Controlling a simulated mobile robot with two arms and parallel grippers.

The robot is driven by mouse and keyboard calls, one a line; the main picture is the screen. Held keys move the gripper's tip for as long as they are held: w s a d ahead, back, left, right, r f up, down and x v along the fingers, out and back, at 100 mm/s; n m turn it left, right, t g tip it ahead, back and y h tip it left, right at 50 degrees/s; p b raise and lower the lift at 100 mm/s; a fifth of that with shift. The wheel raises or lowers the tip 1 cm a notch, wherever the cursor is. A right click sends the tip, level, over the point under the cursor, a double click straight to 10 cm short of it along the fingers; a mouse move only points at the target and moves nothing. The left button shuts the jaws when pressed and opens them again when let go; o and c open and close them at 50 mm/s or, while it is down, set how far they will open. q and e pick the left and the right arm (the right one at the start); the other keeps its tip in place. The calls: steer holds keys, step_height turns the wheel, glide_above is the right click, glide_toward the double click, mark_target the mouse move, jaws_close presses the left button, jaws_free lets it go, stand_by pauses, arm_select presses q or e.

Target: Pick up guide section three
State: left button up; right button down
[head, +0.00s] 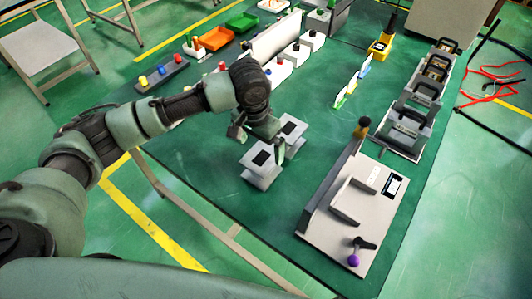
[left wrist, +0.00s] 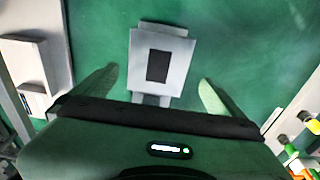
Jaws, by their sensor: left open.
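Two grey flanged blocks with dark rectangular tops stand on the green table in the head view: a nearer one (head: 258,174) and a farther one (head: 295,124). No number is readable on either, so I cannot tell which is guide section three. My left gripper (head: 262,143) points down over them, open. In the left wrist view, one grey block (left wrist: 176,78) lies ahead between the spread fingers of the left gripper (left wrist: 160,85), with a gap on both sides. The gripper body hides what lies below it there. My right gripper is not in view.
A pale fixture plate (head: 335,231) with a purple-knobbed lever stands at the right front. Black-handled grey units (head: 408,122) line the right side. Orange (head: 217,38) and green (head: 242,21) trays and white boxes stand at the back. The table between is mostly clear.

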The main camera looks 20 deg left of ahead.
mark_target(261, 158)
arm_select(q)
steer(key=f, duration=0.2)
steer(key=f+p, duration=0.1)
steer(key=shift+s+d+f, duration=0.1)
steer(key=shift+s+f, duration=0.25)
steer(key=shift+f, duration=0.05)
step_height(261, 158, down, 3)
steer(key=shift+w+r, duration=0.15)
steer(key=shift+r, duration=0.05)
steer(key=shift+w+f, duration=0.1)
steer(key=shift+f, duration=0.35)
steer(key=shift+d, duration=0.1)
steer(key=c, duration=1.9)
steer(key=shift+c, duration=0.2)
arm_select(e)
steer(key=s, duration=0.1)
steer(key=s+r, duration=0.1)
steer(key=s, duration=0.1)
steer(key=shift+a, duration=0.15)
